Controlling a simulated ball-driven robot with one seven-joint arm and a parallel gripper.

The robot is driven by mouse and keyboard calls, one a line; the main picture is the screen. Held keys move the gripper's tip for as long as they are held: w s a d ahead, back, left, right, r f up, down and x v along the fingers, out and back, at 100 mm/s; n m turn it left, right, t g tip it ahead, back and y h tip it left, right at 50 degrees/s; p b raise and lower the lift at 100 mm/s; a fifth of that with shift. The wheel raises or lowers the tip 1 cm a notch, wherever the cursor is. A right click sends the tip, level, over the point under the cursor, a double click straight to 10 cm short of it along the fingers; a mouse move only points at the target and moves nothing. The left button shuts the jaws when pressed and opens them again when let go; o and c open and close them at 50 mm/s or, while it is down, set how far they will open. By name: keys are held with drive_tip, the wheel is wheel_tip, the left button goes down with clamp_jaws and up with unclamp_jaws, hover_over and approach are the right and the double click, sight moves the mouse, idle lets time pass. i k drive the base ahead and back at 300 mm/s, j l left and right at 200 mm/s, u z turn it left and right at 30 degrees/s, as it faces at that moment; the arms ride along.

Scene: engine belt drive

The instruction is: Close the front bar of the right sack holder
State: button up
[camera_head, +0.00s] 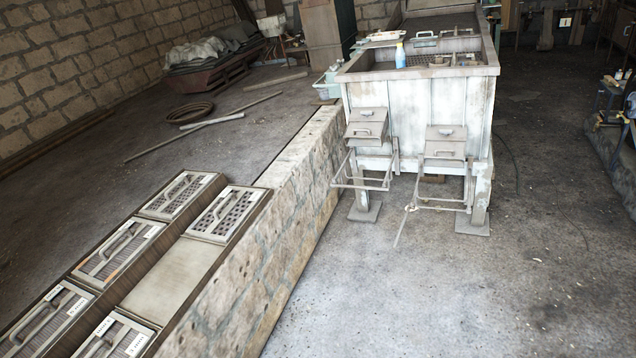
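The right sack holder (466,186) is a grey metal frame on the front of a large pale bin, below a small hatch box with a handle (444,153). From its left front corner, near a small pale knob (410,208), a thin bar (401,229) sticks out toward the camera and down to the left. This looks like the front bar swung open, away from the frame. The left sack holder (363,186) has a similar frame, with a bar across its front. My gripper is not in view.
The pale bin (420,108) stands on legs with foot plates (474,223). A low stone wall (262,240) runs along the left, beside several grated, handled covers (227,213). The concrete floor (430,300) before the holders is clear. A bench (615,155) stands at right.

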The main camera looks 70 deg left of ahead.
sight(409, 207)
drive_tip(key=u, duration=1.2)
drive_tip(key=i+u, duration=0.1)
drive_tip(key=i, duration=3.7)
drive_tip(key=j+u, duration=0.05)
